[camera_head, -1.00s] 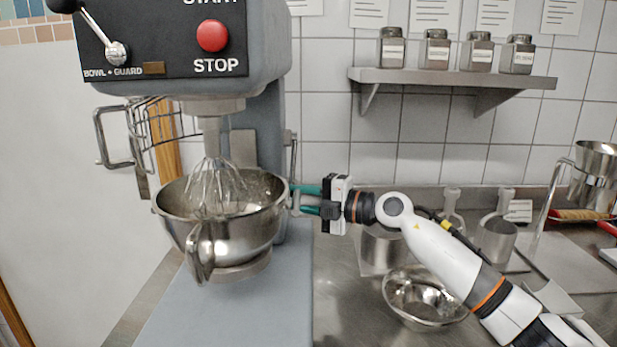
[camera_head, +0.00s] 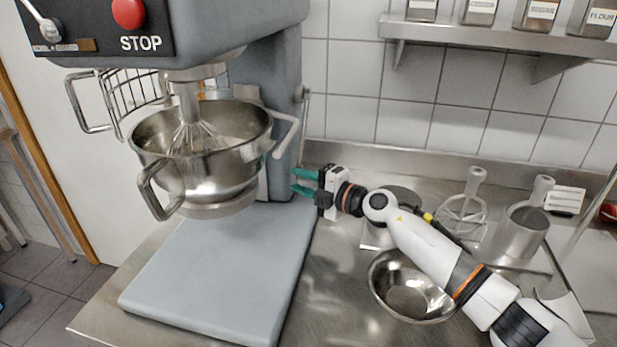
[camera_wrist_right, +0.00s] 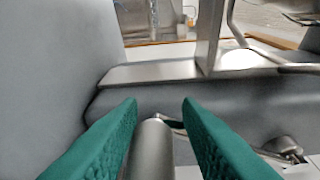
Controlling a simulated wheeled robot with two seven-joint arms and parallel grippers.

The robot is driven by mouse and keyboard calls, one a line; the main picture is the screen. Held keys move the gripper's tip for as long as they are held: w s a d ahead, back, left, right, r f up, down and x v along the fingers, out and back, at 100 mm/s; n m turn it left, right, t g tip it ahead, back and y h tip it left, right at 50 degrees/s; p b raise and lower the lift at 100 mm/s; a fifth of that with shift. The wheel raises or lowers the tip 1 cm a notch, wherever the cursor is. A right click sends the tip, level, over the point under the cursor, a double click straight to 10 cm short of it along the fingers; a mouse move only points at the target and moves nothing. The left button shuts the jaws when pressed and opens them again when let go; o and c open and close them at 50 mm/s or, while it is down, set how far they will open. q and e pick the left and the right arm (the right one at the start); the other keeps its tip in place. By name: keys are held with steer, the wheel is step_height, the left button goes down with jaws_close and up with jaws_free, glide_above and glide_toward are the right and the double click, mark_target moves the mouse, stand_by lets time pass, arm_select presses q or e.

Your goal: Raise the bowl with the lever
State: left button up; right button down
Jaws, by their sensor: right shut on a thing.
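The steel bowl (camera_head: 205,170) hangs in the stand mixer's bowl support (camera_head: 212,207), with the wire whisk (camera_head: 195,135) reaching down into it. The thin metal lever (camera_head: 303,118) runs down the right side of the grey mixer column. My right gripper (camera_head: 306,182), with green fingers, is beside the column at the lever's lower end, below the bowl's right handle. In the right wrist view, a grey metal cylinder, the lever's grip (camera_wrist_right: 152,148), lies between the fingers (camera_wrist_right: 160,105); they are shut on it. My left gripper is in no view.
The mixer's grey base (camera_head: 220,270) lies below the bowl. An empty steel bowl (camera_head: 408,287) stands on the steel counter under my right arm. A whisk tool (camera_head: 463,205) and metal container (camera_head: 522,233) stand behind the arm. A shelf (camera_head: 490,37) with jars is above.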

steer(key=shift+w+d+r, duration=0.35)
steer(key=shift+d+r, duration=0.05)
steer(key=shift+r, duration=0.25)
steer(key=c, duration=1.2)
jaws_free()
steer(key=shift+f, duration=0.1)
steer(key=shift+s+d, duration=0.35)
steer(key=shift+d, duration=0.05)
steer(key=v, duration=1.1)
steer(key=shift+f, duration=0.25)
